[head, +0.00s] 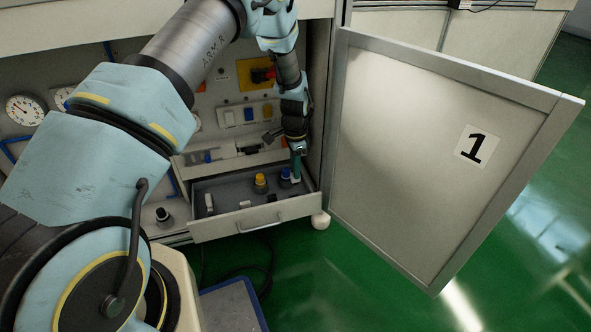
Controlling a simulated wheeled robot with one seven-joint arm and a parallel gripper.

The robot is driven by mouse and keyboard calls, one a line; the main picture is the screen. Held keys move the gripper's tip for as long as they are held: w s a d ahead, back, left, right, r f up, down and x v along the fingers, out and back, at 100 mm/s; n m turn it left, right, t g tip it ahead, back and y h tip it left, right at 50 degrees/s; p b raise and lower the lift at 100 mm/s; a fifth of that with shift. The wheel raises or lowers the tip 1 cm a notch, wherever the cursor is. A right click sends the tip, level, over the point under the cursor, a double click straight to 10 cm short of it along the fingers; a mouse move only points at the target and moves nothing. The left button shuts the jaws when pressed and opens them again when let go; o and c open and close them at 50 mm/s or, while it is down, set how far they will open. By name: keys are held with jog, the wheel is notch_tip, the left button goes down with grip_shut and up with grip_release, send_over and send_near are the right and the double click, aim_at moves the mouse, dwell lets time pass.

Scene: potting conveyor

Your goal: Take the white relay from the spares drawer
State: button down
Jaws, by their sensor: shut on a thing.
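The spares drawer (215,230) is pulled out below the cabinet's inner panel. My gripper (296,175) points down into its right rear part. Its greenish fingers are shut on a small pale thing (296,181) at their tips. It looks white and may be the white relay, but it is too small and too covered to be sure. A blue-capped part (285,175) stands just left of the fingers. A yellow-capped part (261,183) stands further left. Small white pieces (245,204) lie near the drawer front, and a pale upright piece (209,202) stands at the left.
The open cabinet door (420,140), marked 1, stands to the right of the drawer. A panel with switches (248,114) and gauges (25,109) is behind. A black-topped knob (163,215) is left of the drawer. A blue-edged tray (230,305) is below.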

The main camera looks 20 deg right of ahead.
jog(key=shift+r+p, duration=1)
jog(key=shift+r, duration=1.7)
